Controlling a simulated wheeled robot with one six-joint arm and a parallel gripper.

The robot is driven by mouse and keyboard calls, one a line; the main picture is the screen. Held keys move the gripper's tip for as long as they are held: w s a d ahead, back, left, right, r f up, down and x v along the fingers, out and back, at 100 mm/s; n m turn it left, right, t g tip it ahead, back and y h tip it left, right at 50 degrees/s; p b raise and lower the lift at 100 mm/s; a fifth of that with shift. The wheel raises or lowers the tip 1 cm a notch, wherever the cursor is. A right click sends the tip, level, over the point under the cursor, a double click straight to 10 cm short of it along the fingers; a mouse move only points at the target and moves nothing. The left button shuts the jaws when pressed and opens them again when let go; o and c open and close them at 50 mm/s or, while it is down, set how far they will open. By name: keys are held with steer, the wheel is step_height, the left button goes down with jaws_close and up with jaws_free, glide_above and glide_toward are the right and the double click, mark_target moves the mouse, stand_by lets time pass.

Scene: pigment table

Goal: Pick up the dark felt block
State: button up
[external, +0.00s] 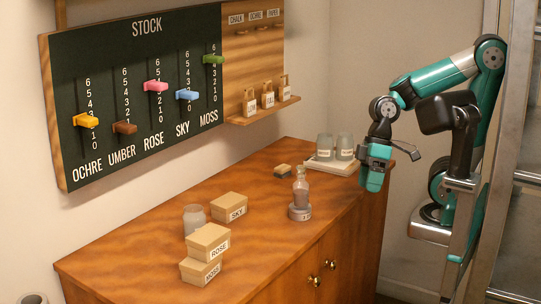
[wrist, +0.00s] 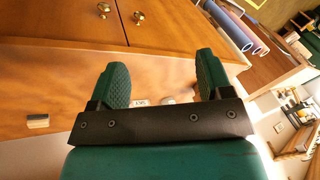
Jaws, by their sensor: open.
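The dark felt block (external: 282,171) is a small block with a dark top and a paler lower part. In the external view it lies on the wooden counter (external: 150,255), left of the glass bottle and in front of the white tray. My gripper (external: 373,184) is in the air near the counter's right end, to the right of the block and well apart from it. In the wrist view its two green ridged fingers (wrist: 163,83) stand wide apart with nothing between them. A small block (wrist: 37,121) shows at the left there; I cannot tell whether it is the felt one.
A glass bottle (external: 301,186) stands on a round base (external: 300,212) near the felt block. A white tray (external: 327,168) with jars (external: 345,146) is behind, close to my gripper. Labelled boxes (external: 229,207) and a jar (external: 194,218) stand left. The counter's middle is clear.

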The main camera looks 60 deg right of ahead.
steer(key=shift+c, duration=0.6)
steer(key=w+d+r+m+h+p, duration=0.1)
steer(key=w+d+r+m+p, duration=0.15)
steer(key=w, duration=0.35)
steer(key=w+d+r+m+p, duration=0.1)
steer(key=w+r+m, duration=0.1)
steer(key=w+m, duration=0.3)
steer(key=w+d+r+m+h+p, duration=0.1)
steer(key=w+r+m+p, duration=0.15)
steer(key=w, duration=0.45)
steer(key=m+h+p, duration=0.2)
steer(key=m+p, duration=0.4)
steer(key=m, duration=1)
glide_above(282, 166)
steer(key=a, duration=0.1)
step_height(282, 166, down, 13)
steer(key=shift+d+f+p, duration=0.15)
steer(key=shift+f+p, duration=0.15)
steer(key=shift+f, duration=0.65)
steer(key=shift+d+f+p, duration=0.2)
steer(key=shift+f+p, duration=0.1)
steer(key=shift+f, duration=0.65)
steer(key=shift+d+f+p, duration=0.15)
steer(key=shift+f+p, duration=0.15)
steer(key=shift+f, duration=0.65)
steer(key=c, duration=1)
